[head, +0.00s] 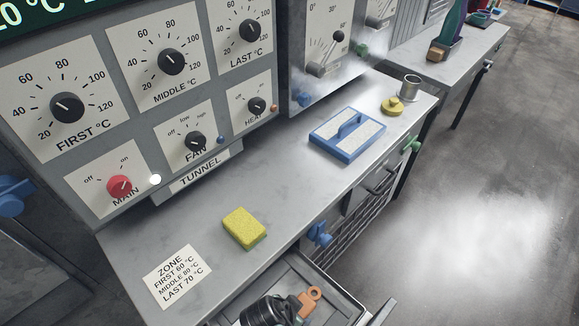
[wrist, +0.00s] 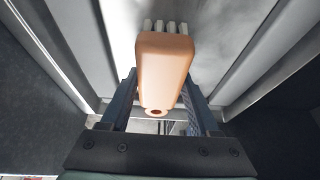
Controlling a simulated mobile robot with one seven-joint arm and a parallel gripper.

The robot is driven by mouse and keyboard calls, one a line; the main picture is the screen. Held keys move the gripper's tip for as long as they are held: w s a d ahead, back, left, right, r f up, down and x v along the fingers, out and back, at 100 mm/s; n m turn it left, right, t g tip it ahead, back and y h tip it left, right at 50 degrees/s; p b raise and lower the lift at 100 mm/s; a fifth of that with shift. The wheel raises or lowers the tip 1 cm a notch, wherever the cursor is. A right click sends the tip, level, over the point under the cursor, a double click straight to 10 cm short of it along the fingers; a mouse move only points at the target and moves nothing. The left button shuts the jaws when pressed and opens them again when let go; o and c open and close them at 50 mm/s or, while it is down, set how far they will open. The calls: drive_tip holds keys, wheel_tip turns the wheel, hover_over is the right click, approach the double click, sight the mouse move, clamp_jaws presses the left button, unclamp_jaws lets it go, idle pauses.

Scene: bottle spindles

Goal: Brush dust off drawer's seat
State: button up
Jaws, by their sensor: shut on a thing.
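A brush with an orange-tan handle (wrist: 165,65) and pale bristles (wrist: 166,27) is between my fingers in the wrist view. My gripper (wrist: 160,100) is shut on its handle, and the bristles point away from me. In the head view the handle's holed end (head: 313,294) shows beside my dark gripper (head: 288,308), over the open drawer (head: 345,302) at the bottom. The grey drawer interior (wrist: 215,38) lies beyond the bristles in the wrist view. I cannot tell if the bristles touch it. No dust can be made out, and my gripper hides part of the drawer.
The grey worktop (head: 285,190) above the drawer holds a yellow sponge (head: 244,228), a zone label (head: 177,276), a blue-framed tray (head: 347,137), a yellow knob-like piece (head: 392,105) and a metal cup (head: 410,87). A dial panel (head: 110,95) rises behind. Open floor lies right.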

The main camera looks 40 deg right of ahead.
sight(309, 301)
drive_tip(key=shift+s+f, duration=0.15)
drive_tip(key=shift+s, duration=0.15)
drive_tip(key=shift+d, duration=0.95)
drive_tip(key=shift+w+r+b, duration=0.2)
drive_tip(key=shift+w+b, duration=0.65)
drive_tip(key=shift+w, duration=1.25)
drive_tip(key=shift+d+f+b, duration=0.1)
drive_tip(key=shift+d+b, duration=0.2)
drive_tip(key=shift+d, duration=0.65)
drive_tip(key=shift+s+p, duration=0.5)
drive_tip(key=shift+s+d+r+p, duration=0.1)
drive_tip(key=shift+s+r+p, duration=0.1)
drive_tip(key=shift+s+p, duration=0.15)
drive_tip(key=shift+c, duration=0.6)
drive_tip(key=shift+s+d+p, duration=0.15)
drive_tip(key=shift+s+p, duration=0.4)
drive_tip(key=shift+s, duration=0.7)
